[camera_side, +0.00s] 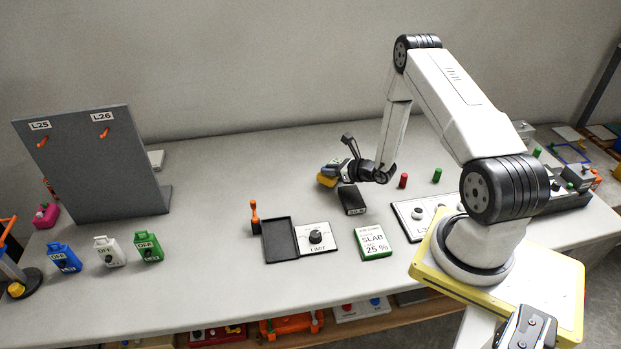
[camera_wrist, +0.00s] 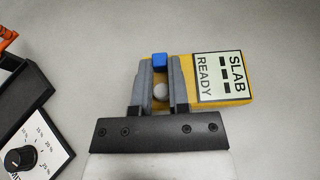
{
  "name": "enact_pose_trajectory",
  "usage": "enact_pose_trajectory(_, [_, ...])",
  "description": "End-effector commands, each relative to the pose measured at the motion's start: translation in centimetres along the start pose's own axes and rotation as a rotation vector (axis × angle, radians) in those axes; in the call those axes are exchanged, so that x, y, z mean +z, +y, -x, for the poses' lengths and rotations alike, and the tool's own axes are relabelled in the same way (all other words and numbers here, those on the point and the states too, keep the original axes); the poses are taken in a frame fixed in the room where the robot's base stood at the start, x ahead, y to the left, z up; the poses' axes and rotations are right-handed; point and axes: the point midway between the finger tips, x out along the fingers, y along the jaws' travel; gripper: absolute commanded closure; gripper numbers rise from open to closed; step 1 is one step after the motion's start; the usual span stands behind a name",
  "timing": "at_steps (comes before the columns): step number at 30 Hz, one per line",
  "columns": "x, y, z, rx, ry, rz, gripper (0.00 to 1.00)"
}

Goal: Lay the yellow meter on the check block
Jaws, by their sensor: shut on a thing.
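The yellow meter (camera_wrist: 240,92) shows in the wrist view with a display reading SLAB READY, a blue button and a pale round knob. My gripper (camera_wrist: 160,75) is shut on the meter, with one finger on each side of the knob. In the side view my gripper (camera_side: 344,173) holds the yellow meter (camera_side: 326,181) out to the left of my wrist, apparently above the table. A dark block (camera_side: 352,200) with a small label sits just below and right of it; it may be the check block. The wrist view does not show this block.
A black tray (camera_side: 279,240) and a dial panel (camera_side: 317,238) lie in front, beside a job card (camera_side: 374,243) reading SLAB 25 %. An orange-topped stick (camera_side: 255,217) stands left of the tray. Red (camera_side: 403,181) and green (camera_side: 437,175) pegs stand to the right.

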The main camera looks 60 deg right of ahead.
Motion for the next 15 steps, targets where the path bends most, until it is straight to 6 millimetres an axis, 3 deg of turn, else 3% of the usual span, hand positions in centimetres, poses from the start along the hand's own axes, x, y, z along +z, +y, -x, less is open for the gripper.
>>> enact_pose_trajectory(6, [-1.6,0.0,-0.7,-0.001,-0.002,0.0,1.0])
enact_pose_trajectory(15, [-1.8,0.0,-0.7,-0.001,-0.003,0.001,1.0])
